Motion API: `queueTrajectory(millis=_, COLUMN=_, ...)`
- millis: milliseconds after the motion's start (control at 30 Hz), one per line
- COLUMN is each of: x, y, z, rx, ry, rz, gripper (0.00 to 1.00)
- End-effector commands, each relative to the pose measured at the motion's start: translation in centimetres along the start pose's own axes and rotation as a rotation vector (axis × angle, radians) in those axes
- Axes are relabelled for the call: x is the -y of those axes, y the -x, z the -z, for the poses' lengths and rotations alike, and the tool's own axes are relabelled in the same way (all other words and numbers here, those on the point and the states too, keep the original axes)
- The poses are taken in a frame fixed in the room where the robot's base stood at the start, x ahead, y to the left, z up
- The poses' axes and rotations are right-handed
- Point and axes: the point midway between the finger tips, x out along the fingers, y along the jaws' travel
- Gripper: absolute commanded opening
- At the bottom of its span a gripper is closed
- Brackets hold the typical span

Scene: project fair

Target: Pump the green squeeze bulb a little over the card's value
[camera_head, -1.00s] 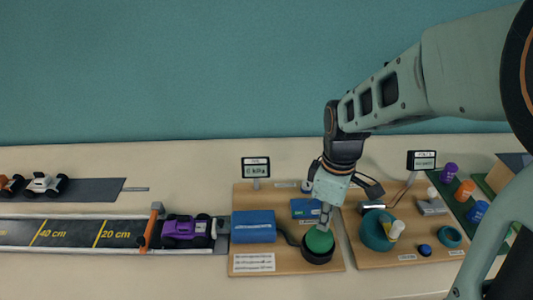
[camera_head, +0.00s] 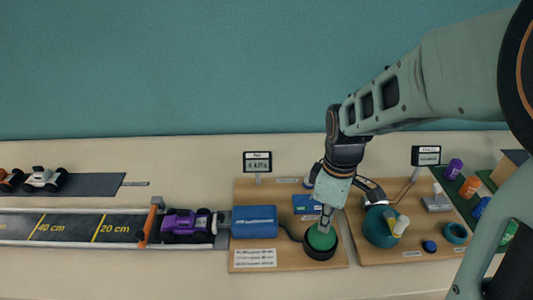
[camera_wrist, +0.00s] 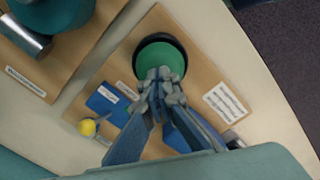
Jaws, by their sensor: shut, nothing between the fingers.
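The green squeeze bulb (camera_head: 319,240) sits in a black ring on the wooden board (camera_head: 290,265). It also shows in the wrist view (camera_wrist: 160,57). My gripper (camera_head: 325,226) is shut and empty, pointing down with its fingertips at the top of the bulb, apparently touching it. In the wrist view the fingers (camera_wrist: 160,78) cover the bulb's near edge.
A blue box (camera_head: 254,222) with a hose stands left of the bulb. A purple toy truck (camera_head: 184,225) stands on the marked track (camera_head: 75,229) at the left. A second board on the right holds a teal pot (camera_head: 378,229). Coloured cups stand beyond it.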

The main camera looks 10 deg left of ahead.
Motion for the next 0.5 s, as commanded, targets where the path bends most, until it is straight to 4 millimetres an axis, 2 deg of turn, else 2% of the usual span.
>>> queueTrajectory(millis=167, x=0.02, y=-0.97, z=-0.02, rx=0.000, ry=0.000, rz=0.001, gripper=0.00)
queueTrajectory(millis=500, x=0.03, y=-0.20, z=-0.03, rx=0.001, ry=0.000, rz=0.001, gripper=0.00)
